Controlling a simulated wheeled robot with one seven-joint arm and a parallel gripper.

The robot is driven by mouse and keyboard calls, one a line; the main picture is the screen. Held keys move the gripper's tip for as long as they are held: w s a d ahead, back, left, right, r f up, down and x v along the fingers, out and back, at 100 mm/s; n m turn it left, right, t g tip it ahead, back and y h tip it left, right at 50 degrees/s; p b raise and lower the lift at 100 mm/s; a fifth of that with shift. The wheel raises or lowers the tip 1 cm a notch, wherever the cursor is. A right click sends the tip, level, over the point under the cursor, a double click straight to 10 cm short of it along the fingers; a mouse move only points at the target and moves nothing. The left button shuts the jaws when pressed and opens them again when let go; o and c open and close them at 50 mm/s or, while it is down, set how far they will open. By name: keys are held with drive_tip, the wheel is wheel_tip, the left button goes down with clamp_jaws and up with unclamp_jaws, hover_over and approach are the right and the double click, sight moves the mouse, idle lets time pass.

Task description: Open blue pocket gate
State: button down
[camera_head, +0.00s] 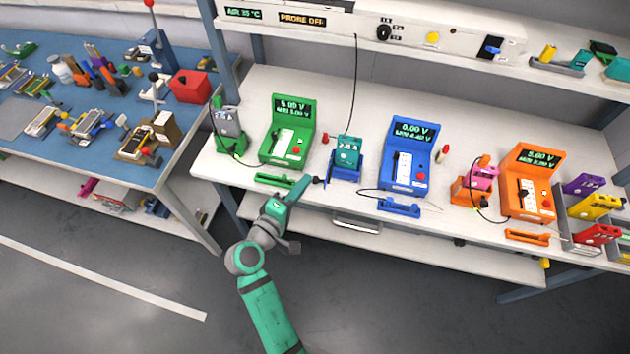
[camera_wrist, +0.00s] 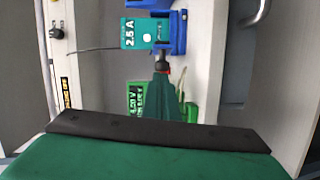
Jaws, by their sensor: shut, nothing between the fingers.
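The blue pocket (camera_head: 345,174) stands on the bench between the green and blue meters. It holds a teal cell (camera_head: 347,152) upright. In the wrist view the blue pocket (camera_wrist: 178,32) is at the top, with the teal cell (camera_wrist: 136,33) marked 2.5 A beside it. I cannot clearly tell the gate from the pocket body. My gripper (camera_head: 318,180) is shut and empty at the bench's front edge, just left of the blue pocket. In the wrist view its dark tip (camera_wrist: 162,66) is close to the pocket; I cannot tell whether they touch.
A green meter (camera_head: 290,135) stands left of the pocket and a blue meter (camera_head: 411,158) right of it. A green tray (camera_head: 274,180) and a blue tray (camera_head: 399,207) lie at the front edge.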

drive_tip(key=shift+s+d, duration=0.3)
drive_tip(key=shift+d, duration=0.2)
drive_tip(key=shift+a, duration=0.15)
drive_tip(key=w+a+v, duration=0.1)
drive_tip(key=v, duration=1)
drive_tip(key=shift+s+a+r, duration=0.25)
drive_tip(key=shift+s+a, duration=0.05)
drive_tip(key=shift+a, duration=0.15)
